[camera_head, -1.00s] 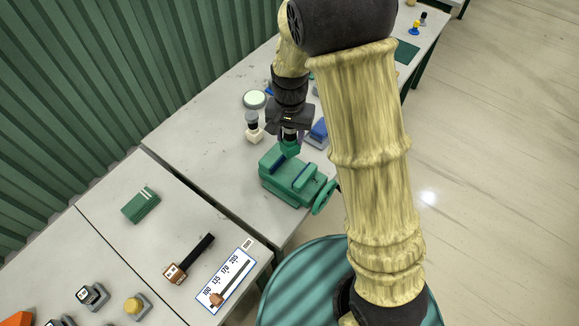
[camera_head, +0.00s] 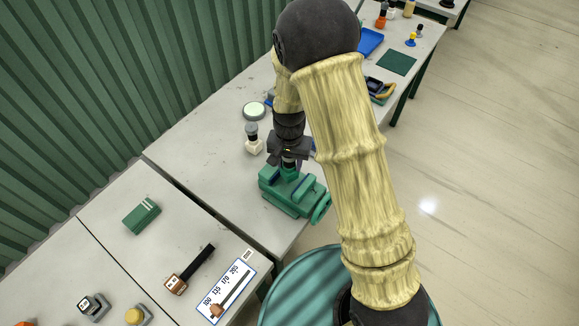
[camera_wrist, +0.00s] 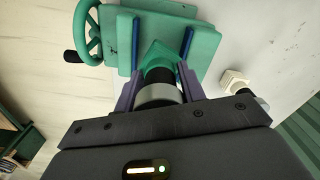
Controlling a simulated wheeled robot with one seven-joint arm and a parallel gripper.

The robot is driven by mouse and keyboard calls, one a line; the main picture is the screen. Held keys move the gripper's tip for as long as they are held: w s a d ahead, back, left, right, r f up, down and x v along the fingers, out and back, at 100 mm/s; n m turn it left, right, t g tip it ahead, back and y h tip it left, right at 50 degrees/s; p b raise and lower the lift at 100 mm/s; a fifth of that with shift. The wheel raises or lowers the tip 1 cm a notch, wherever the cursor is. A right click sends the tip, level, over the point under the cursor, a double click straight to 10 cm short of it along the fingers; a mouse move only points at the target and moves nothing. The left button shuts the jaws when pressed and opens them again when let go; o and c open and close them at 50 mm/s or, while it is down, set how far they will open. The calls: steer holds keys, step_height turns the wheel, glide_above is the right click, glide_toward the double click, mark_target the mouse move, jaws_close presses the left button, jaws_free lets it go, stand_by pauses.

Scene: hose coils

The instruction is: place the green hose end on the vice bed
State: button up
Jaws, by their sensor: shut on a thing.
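My gripper (camera_head: 289,163) points down over the green vice (camera_head: 294,203) on the bench. In the wrist view its purple fingers (camera_wrist: 160,88) are shut around a grey and black collar. The green hose end (camera_wrist: 158,58) is the angular green tip beyond that collar; it also shows below the gripper in the head view (camera_head: 289,174). In the wrist view the tip lies between the two blue jaw faces of the vice (camera_wrist: 122,30). I cannot tell whether it touches the vice bed, which it partly hides.
A white-based fitting (camera_head: 254,145) stands just left of the vice, and a round pale-topped disc (camera_head: 254,111) lies behind it. The vice handwheel (camera_head: 321,208) sticks out at the right.

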mark_target(289, 168)
steer(key=shift+f, duration=1.55)
steer(key=shift+f, duration=0.1)
steer(key=o, duration=1.2)
steer(key=shift+c, duration=0.2)
step_height(289, 168, up, 12)
steer(key=shift+r+b, duration=0.15)
steer(key=shift+b, duration=0.95)
